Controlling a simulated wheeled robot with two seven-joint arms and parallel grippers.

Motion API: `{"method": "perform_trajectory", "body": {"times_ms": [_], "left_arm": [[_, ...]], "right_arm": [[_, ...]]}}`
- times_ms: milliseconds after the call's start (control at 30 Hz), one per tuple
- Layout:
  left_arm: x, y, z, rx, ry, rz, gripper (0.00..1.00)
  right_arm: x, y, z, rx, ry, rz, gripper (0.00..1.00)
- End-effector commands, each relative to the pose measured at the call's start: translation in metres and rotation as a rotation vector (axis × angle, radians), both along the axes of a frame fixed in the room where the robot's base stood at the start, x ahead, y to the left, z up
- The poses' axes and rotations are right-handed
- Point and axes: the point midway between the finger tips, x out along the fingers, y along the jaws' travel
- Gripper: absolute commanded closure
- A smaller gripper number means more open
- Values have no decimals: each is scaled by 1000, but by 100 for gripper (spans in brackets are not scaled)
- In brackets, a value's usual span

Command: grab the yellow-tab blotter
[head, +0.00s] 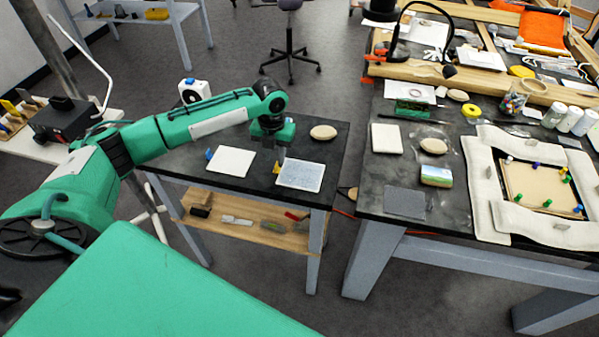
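The yellow-tab blotter (301,177) is a pale, faintly marked square on the small dark table, with a small yellow tab at its left edge. My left gripper (280,156) points down just above that tab, close to the blotter's upper left corner. Its fingers are small and dark here, so I cannot tell whether they are open, shut or touching the tab. A plainer white blotter (231,162) with a blue tab (209,154) lies to the left on the same table. My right gripper is out of view.
A pale oval stone (323,132) sits on the small table (335,160) behind the blotter. A lower wooden shelf (255,231) holds tools. To the right, past a floor gap, a larger dark table (375,175) carries a pinned frame (482,190), jars and boxes.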

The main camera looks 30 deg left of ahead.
Motion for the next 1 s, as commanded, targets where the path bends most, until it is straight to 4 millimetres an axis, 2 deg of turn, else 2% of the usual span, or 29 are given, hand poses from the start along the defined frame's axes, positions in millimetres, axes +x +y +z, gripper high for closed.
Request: {"method": "perform_trajectory", "body": {"times_ms": [100,233,500,667,1000], "left_arm": [[-1,-1,-17,0,4,1,71],[-1,-1,-33,-1,3,1,71],[-1,0,-38,0,1,0,71],[-1,0,-37,0,1,0,100],[-1,0,-37,0,0,0,100]], "right_arm": [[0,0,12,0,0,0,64],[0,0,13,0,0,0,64],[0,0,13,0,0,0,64],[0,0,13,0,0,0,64],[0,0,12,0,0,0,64]]}}
